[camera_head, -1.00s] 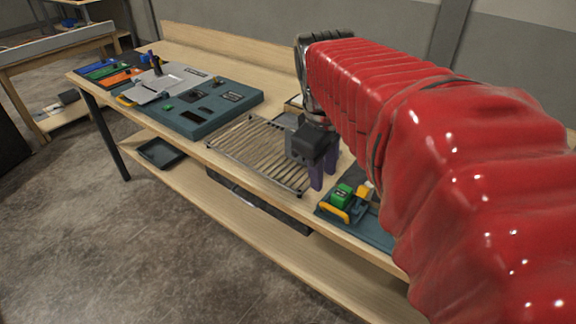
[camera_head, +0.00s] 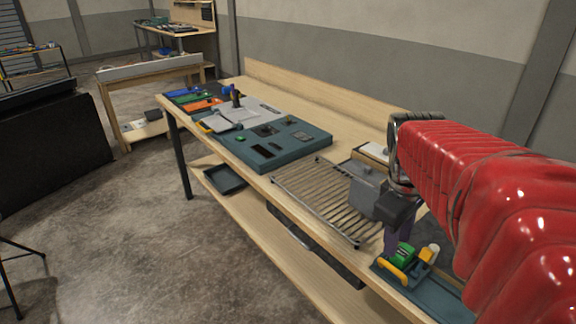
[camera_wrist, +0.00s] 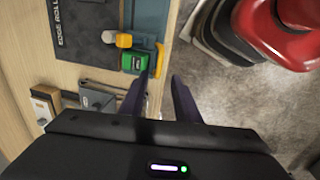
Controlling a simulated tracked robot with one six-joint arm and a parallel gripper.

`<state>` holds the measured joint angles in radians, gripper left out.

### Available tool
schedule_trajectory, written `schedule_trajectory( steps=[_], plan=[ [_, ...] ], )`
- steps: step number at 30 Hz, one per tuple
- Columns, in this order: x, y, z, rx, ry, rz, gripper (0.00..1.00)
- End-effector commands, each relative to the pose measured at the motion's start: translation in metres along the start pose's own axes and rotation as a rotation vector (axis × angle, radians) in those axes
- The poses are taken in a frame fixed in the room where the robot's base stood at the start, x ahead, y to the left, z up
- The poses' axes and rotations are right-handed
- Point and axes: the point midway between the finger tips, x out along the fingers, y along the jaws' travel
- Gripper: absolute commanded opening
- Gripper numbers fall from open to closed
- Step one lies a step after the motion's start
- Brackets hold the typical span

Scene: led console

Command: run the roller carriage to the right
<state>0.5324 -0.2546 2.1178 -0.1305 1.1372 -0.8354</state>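The roller carriage (camera_head: 403,254) is a green block with a yellow bar handle (camera_head: 391,271) along its front side and a yellow-and-white roller (camera_head: 430,253) at its right end. It stands on a teal-grey board (camera_head: 442,297) near the table's front edge. The wrist view shows the green block (camera_wrist: 134,62), the yellow bar (camera_wrist: 158,62) and the board, lettered "EDGE ROLL". My gripper (camera_wrist: 160,78) is open, its two purple fingers apart and empty. In the wrist view the bar appears between the fingers; I cannot tell their height above it. In the head view, the gripper (camera_head: 398,236) is just behind the carriage.
A slatted metal rack (camera_head: 325,196) lies left of the carriage. A teal console panel (camera_head: 262,150) lies farther left, with coloured trays (camera_head: 195,98) beyond. A small light-topped box (camera_head: 373,152) stands near my arm. Open floor (camera_head: 130,235) lies in front of the table.

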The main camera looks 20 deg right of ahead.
Motion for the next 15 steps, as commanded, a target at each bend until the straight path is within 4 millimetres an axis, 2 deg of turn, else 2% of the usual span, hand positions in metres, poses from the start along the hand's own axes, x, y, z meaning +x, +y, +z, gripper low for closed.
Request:
schedule_trajectory(
  steps=[15],
  plan=[
    [0.078, 0.000, 0.000, 0.000, -0.001, -0.002, 0.29]
  ],
)
